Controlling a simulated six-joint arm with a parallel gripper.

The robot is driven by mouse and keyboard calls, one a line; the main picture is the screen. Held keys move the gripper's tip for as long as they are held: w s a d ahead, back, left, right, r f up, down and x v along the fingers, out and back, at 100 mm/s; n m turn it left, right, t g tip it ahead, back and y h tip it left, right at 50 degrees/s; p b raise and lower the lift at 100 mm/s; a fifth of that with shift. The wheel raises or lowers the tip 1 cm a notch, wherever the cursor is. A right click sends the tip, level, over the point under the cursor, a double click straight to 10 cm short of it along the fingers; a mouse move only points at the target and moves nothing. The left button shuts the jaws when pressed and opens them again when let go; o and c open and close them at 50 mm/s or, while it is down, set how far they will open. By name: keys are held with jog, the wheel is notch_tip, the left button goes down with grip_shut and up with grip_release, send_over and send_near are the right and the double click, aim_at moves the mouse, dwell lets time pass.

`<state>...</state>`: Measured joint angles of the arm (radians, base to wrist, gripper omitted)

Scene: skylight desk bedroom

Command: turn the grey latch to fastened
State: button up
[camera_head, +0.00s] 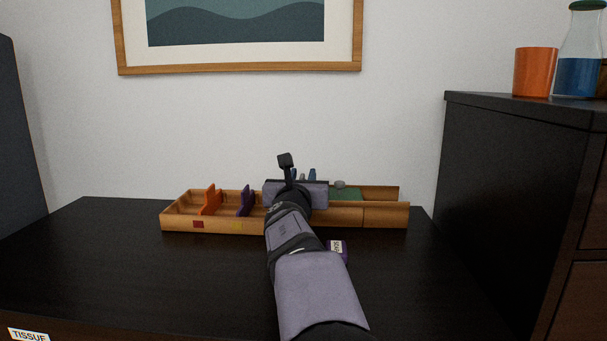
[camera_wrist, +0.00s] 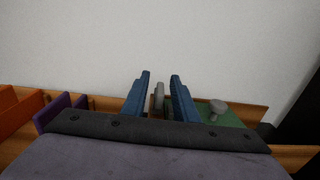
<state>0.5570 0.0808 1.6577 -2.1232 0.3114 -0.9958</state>
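A wooden tray (camera_head: 365,216) with compartments stands at the back of the dark desk. In the wrist view, an upright grey piece (camera_wrist: 158,98), which looks like the grey latch, stands between the blue fingers of my gripper (camera_wrist: 158,92). Small gaps show on both sides, so the fingers look open around it without gripping. In the head view, the fingertips (camera_head: 303,175) show above my wrist, which hides most of the latch. A rounded grey knob (camera_wrist: 217,106) sits to the right on a green panel (camera_wrist: 238,118). I cannot tell which way the latch is turned.
Orange (camera_head: 210,201) and purple (camera_head: 246,203) upright pieces stand in the tray's left part. A small purple labelled object (camera_head: 338,248) lies in front of the tray, beside my arm. A dark cabinet (camera_head: 500,190) stands at right. The desk's left front is clear.

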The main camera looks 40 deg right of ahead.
jog(key=shift+x, duration=1.25)
grip_shut()
